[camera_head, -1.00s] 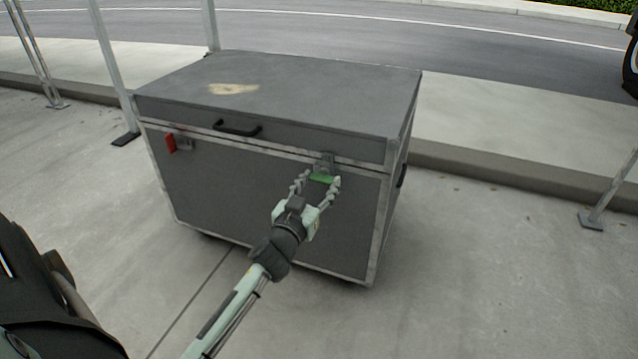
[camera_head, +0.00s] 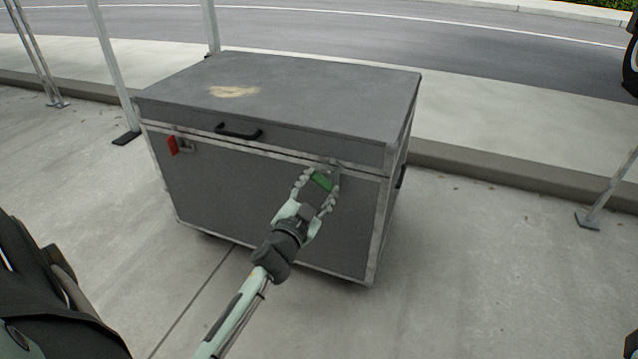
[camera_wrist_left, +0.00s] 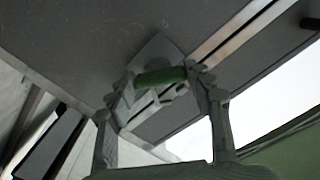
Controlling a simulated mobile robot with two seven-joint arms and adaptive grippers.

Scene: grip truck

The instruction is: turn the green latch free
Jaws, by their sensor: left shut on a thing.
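The green latch (camera_head: 322,180) is on the front of a grey case (camera_head: 200,190), near its right end just below the lid seam. It now stands tilted, sloping down to the right in the head view. My left gripper (camera_head: 318,186) is shut on the green latch, one finger on each side. In the left wrist view the green latch (camera_wrist_left: 160,77) lies between the two fingertips (camera_wrist_left: 163,84), in front of a metal plate. My right gripper is not in view.
A red latch (camera_head: 172,145) is on the left of the case front. A black handle (camera_head: 238,131) is on the lid's front edge. Metal posts (camera_head: 113,65) stand at the left, and another post (camera_head: 608,190) at the right. Pavement right of the case is clear.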

